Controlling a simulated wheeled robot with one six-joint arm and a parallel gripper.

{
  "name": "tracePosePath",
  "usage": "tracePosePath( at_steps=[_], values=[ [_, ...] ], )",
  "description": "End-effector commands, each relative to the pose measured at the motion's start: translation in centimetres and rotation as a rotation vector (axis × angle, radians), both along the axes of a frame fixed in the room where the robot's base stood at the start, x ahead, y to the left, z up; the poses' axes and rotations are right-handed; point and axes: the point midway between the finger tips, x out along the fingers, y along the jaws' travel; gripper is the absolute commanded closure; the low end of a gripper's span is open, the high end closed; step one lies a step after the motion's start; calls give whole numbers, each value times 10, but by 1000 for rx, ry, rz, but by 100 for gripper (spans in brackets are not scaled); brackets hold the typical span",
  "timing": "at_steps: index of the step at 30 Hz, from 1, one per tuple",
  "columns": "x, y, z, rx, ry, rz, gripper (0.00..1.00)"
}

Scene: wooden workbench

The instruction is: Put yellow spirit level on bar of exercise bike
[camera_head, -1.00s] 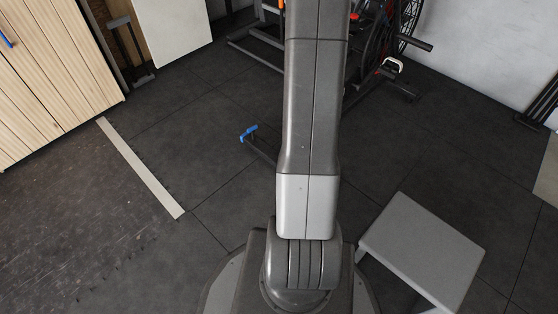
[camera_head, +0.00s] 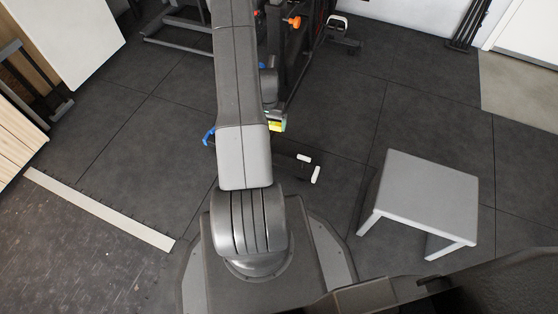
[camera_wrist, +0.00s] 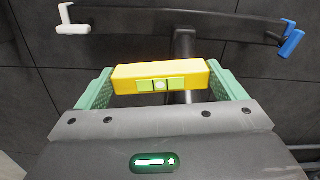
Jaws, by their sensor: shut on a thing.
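The yellow spirit level (camera_wrist: 158,71), with pale green vials, is held crosswise between the green fingers of my gripper (camera_wrist: 160,78) in the wrist view. A small yellow part of the level (camera_head: 276,126) shows beside my arm in the head view. A dark bar (camera_wrist: 225,24) lies beyond the level in the wrist view, with a white end piece at left and a blue one at right. A post meets this bar behind the level. The level looks apart from the bar. The exercise bike (camera_head: 292,62) is partly hidden behind my arm in the head view.
A grey stool (camera_head: 425,195) stands on the right. White pieces (camera_head: 304,158) and a blue piece (camera_head: 208,136) sit low near my arm. A pale strip (camera_head: 100,210) lies on the dark floor at left. Floor between bike and stool is clear.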

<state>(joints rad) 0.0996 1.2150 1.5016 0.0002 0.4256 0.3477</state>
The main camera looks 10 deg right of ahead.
Motion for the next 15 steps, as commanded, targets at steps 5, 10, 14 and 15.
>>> tracePosePath(
  at_steps=[5, 10, 14, 15],
  values=[
    [-25, -21, -58, 0, 5, -97, 33],
    [-37, -30, -82, 0, 0, -141, 33],
    [-39, -31, -96, -1, -1, -148, 33],
    [-39, -31, -103, 0, 0, -148, 33]
  ],
)
